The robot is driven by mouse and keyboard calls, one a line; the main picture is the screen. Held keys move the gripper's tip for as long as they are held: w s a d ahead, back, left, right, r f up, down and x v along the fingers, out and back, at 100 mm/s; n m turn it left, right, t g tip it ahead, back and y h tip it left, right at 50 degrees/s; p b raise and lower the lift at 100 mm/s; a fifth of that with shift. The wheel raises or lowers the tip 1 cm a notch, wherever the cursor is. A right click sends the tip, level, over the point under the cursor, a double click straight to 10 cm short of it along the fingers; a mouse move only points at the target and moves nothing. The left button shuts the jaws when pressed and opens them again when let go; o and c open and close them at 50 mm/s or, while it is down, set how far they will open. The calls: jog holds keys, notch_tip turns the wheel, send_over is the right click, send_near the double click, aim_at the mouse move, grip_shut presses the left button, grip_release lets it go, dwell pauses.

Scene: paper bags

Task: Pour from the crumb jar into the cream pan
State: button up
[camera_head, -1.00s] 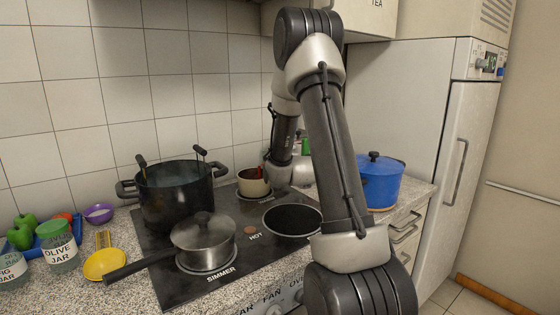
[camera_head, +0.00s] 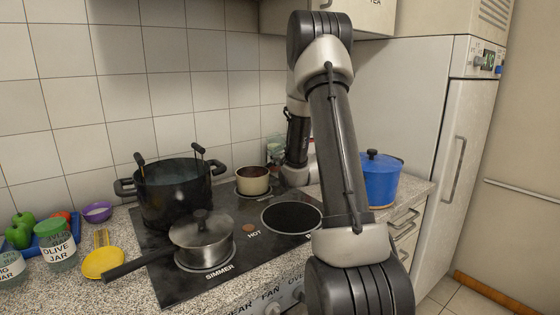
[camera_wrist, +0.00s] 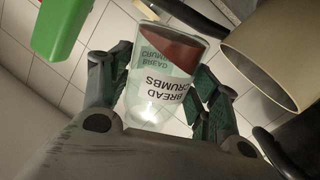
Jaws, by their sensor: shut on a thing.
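My gripper (camera_wrist: 160,105) is shut on the clear glass crumb jar (camera_wrist: 150,112), labelled BREAD CRUMBS. The label reads upside down in the wrist view. Reddish-brown crumbs (camera_wrist: 180,52) lie at the jar's upper end in that view, with a slanted edge. The cream pan (camera_wrist: 268,52) is to the right of the jar there, apart from it. In the head view the cream pan (camera_head: 252,181) stands on the back of the hob, with dark red contents. My gripper is hidden by my arm there; a glassy shape behind the pan may be the jar.
A large black pot (camera_head: 175,195) stands left of the cream pan, and a lidded steel saucepan (camera_head: 203,240) in front. A blue lidded pot (camera_head: 379,180) is at the right. A green object (camera_wrist: 62,28) is near the jar in the wrist view. The tiled wall is behind.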

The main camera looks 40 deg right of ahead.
jog(key=shift+s+d+r+m, duration=0.1)
jog(key=shift+r+m, duration=0.15)
jog(key=shift+m, duration=0.55)
jog(key=m, duration=0.1)
jog(key=f+m, duration=0.1)
jog(key=shift+m+t, duration=0.4)
jog(key=s+d+r, duration=0.2)
jog(key=d+r, duration=0.2)
jog(key=d, duration=0.1)
jog(key=shift+d, duration=0.3)
jog(key=shift+r, duration=0.1)
